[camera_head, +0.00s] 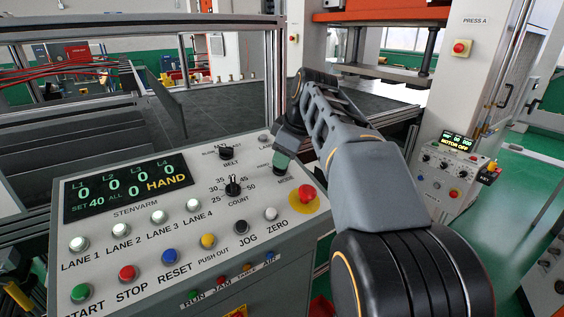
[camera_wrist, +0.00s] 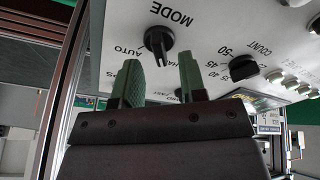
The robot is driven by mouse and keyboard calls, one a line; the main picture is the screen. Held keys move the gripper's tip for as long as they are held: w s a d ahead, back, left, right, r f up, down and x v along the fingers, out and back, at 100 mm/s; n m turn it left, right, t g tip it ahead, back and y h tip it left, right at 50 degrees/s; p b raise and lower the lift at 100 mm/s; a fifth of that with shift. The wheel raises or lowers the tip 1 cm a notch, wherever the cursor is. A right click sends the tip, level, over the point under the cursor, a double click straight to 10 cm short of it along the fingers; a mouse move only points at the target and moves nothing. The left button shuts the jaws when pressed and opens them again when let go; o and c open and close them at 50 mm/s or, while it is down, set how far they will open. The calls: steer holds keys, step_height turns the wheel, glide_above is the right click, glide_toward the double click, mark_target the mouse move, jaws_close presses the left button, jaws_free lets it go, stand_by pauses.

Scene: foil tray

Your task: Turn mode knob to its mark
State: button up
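The mode knob (camera_wrist: 158,40) is black, with a raised bar, and stands on the light panel beside the MODE lettering in the wrist view. AUTO is printed to its left and HAND partly shows to its right. Whether a finger touches the knob cannot be told. In the head view my gripper (camera_head: 281,162) is low over the panel's right side, near the MODE label, and hides the knob.
The control panel (camera_head: 120,215) has a display (camera_head: 128,190) reading HAND. The black count knob (camera_head: 233,186) and belt knob (camera_head: 226,153) stand left of my gripper. A red mushroom button (camera_head: 306,194) sits close in front of it. Several coloured buttons line the panel.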

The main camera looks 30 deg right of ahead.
steer(key=shift+x, duration=1.3)
steer(key=shift+c, duration=0.3)
jaws_close()
